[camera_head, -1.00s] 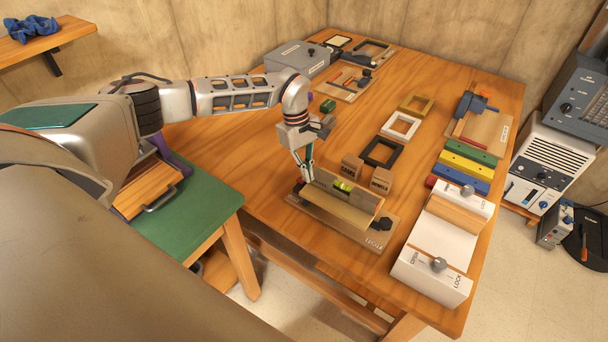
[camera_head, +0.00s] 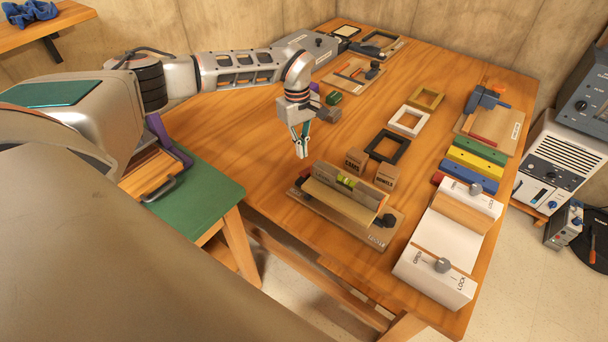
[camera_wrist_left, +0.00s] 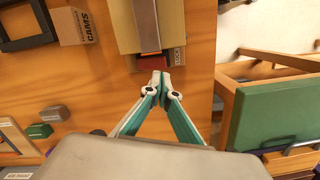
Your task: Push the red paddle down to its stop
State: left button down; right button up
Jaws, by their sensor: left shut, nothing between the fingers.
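My left gripper (camera_head: 301,154) is shut and empty, fingertips down, just off that end of the fixture. In the left wrist view its fingertips (camera_wrist_left: 160,80) appear just short of the red piece; I cannot tell the height gap.
Two small wooden blocks (camera_head: 386,177) stand behind the fixture, with a black frame (camera_head: 386,146) beyond. A white box with knobs (camera_head: 437,267) sits to the right. A green block (camera_head: 334,98) lies behind my gripper. The table's left middle is clear.

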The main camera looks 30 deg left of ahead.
aim_at(303, 172)
pick_arm(q)
jog(key=f+b, duration=0.1)
jog(key=f, duration=0.1)
jog(key=f+b, duration=0.2)
jog(key=shift+s+d+f, duration=0.1)
jog(key=shift+d+f, duration=0.1)
jog(key=shift+f, duration=0.15)
jog(key=shift+f+b, duration=0.55)
jog(key=shift+b, duration=0.1)
jog(key=shift+r, duration=0.1)
pick_arm(e)
jog(key=f, duration=0.4)
jog(key=shift+a+f, duration=0.2)
jog(key=shift+a, duration=0.2)
pick_arm(q)
jog(key=shift+f+b, duration=0.65)
jog(key=shift+f, duration=0.95)
jog(key=shift+r, duration=0.2)
jog(key=shift+w+a+r, duration=0.25)
jog(key=shift+w+a, duration=0.1)
jog(key=shift+a, duration=0.35)
jog(key=shift+w+a+r, duration=0.25)
jog(key=shift+w+a, duration=0.05)
jog(key=shift+a, duration=0.35)
pick_arm(e)
jog(key=shift+s+f, duration=0.15)
jog(key=shift+f, duration=0.45)
